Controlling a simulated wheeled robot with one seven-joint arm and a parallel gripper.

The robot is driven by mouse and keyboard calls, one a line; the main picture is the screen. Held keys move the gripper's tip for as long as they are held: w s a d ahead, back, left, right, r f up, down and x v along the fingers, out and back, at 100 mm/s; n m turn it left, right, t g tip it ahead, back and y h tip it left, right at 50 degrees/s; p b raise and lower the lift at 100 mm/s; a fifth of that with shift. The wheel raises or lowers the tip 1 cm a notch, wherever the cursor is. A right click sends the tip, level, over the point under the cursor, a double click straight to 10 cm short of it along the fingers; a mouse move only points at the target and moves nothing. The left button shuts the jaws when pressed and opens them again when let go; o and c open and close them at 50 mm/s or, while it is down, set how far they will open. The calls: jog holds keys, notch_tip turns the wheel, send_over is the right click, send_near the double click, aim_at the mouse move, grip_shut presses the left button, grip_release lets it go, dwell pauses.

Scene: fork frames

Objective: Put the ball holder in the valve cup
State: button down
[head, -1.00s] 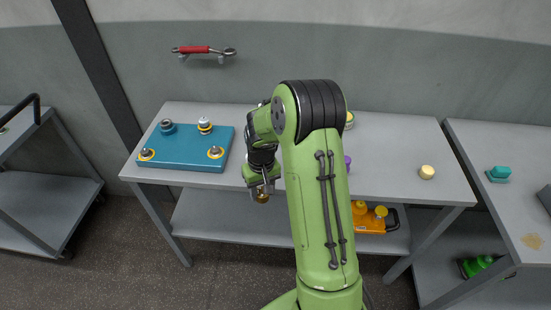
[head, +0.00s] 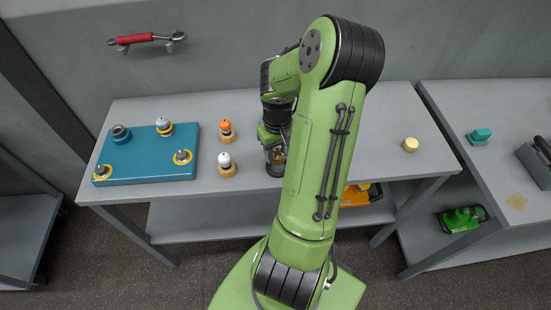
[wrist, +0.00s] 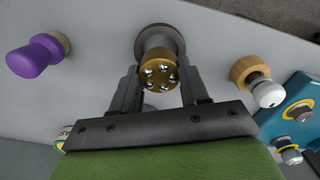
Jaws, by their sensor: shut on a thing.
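The ball holder (wrist: 160,69) is a brass disc with several shiny balls in its face. My gripper (head: 279,152) is shut on it, with one finger on each side in the wrist view (wrist: 158,88). A dark grey round cup (wrist: 158,38), which looks like the valve cup, stands on the table right beyond the ball holder. The cup also shows in the head view (head: 275,170), just below my gripper. The ball holder overlaps the cup in the wrist view and hides part of it. I cannot tell whether they touch.
A white-topped knob (head: 226,165) and an orange-topped knob (head: 226,130) stand on wooden bases to the left. A blue fixture block (head: 150,172) lies farther left. A purple knob (wrist: 38,56) lies to the left in the wrist view. A cream cylinder (head: 410,145) stands at the right.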

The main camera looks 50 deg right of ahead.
aim_at(278, 162)
jog(key=shift+f, duration=1.45)
jog(key=shift+f+b, duration=0.1)
jog(key=shift+b, duration=0.2)
